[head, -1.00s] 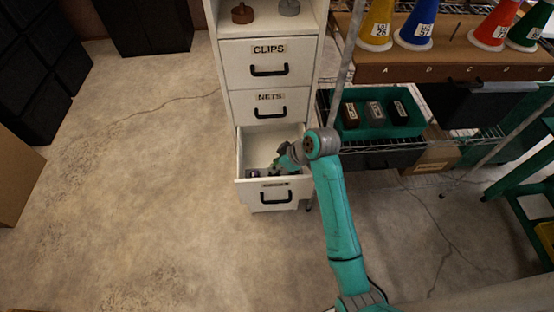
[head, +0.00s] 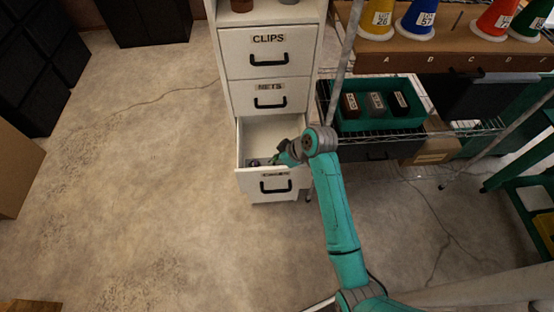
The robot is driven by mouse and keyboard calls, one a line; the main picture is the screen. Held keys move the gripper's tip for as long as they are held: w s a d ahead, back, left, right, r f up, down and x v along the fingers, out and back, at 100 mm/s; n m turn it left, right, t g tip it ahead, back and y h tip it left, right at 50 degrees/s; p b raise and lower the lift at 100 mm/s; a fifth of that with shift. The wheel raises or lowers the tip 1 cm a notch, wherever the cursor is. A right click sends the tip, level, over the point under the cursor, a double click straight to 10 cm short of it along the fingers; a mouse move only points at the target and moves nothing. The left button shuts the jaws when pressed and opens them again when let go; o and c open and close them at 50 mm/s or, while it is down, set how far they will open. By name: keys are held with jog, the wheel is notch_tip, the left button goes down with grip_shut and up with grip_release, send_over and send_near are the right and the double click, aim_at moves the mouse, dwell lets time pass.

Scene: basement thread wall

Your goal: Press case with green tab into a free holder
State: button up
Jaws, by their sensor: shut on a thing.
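My gripper (head: 279,159) reaches down into the open bottom drawer (head: 252,143) of the white cabinet, near its front right. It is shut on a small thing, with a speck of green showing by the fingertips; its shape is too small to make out. Low dark things (head: 258,162) lie on the drawer floor left of the fingers. I cannot tell whether these are holders or cases, or which are free. A teal tray (head: 378,124) on the wire shelf at right holds a brown case (head: 351,105), a grey case (head: 376,104) and a black case (head: 400,102).
The closed drawers labelled CLIPS (head: 268,48) and NETS (head: 270,97) are above the open one. A slanted shelf post (head: 345,58) stands close right of my wrist. Coloured cones stand on a lettered brown ledge (head: 420,62). The floor (head: 130,190) at left is clear.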

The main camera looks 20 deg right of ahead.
jog(key=shift+f, duration=0.1)
dwell(0.5)
jog(key=o, duration=0.8)
jog(key=shift+f, duration=0.1)
jog(key=shift+o, duration=0.2)
jog(key=v, duration=1.2)
